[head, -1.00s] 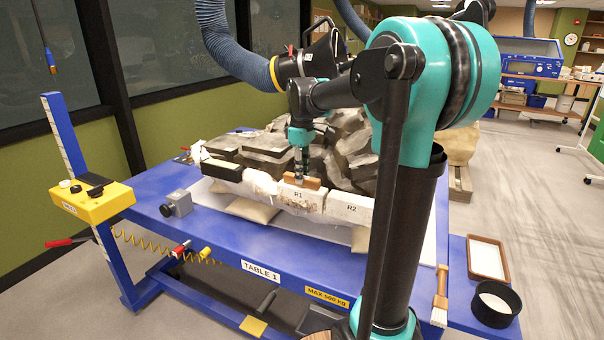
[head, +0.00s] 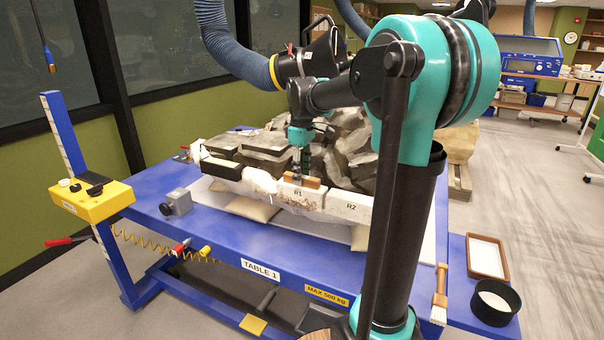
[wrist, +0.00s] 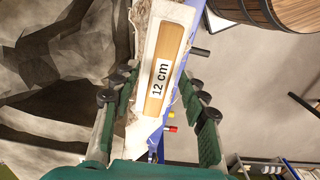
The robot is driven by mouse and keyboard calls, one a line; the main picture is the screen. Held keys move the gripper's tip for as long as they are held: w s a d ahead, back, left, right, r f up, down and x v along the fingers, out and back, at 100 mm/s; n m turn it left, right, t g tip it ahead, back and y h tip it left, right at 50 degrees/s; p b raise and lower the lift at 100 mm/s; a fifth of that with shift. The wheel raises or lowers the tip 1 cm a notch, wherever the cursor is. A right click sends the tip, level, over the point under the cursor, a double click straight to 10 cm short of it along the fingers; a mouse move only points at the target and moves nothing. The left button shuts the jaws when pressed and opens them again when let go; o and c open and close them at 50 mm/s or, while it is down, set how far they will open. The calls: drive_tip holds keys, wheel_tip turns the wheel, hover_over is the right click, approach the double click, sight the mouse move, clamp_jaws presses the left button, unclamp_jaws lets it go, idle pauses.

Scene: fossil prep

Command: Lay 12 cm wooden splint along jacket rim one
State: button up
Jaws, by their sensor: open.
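The wooden splint (wrist: 162,72) is a flat tan strip marked "12 cm". In the wrist view it lies along the white jacket rim (wrist: 176,14), roughly in line with it. In the head view the splint (head: 311,182) rests on top of the rim block marked R1 (head: 290,196). My gripper (head: 301,178) is right above it, pointing down. In the wrist view the open fingers of my gripper (wrist: 157,78) stand on both sides of the splint, with gaps between them and it.
A rim block marked R2 (head: 350,207) continues to the right, and a dark block (head: 221,168) sits at the left. Grey rock (head: 345,135) rises behind the rim. The blue table (head: 235,232) holds a grey box (head: 177,203). A wooden barrel (wrist: 285,12) shows in the wrist view.

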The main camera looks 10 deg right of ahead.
wheel_tip(320, 180, up, 12)
idle(0.5)
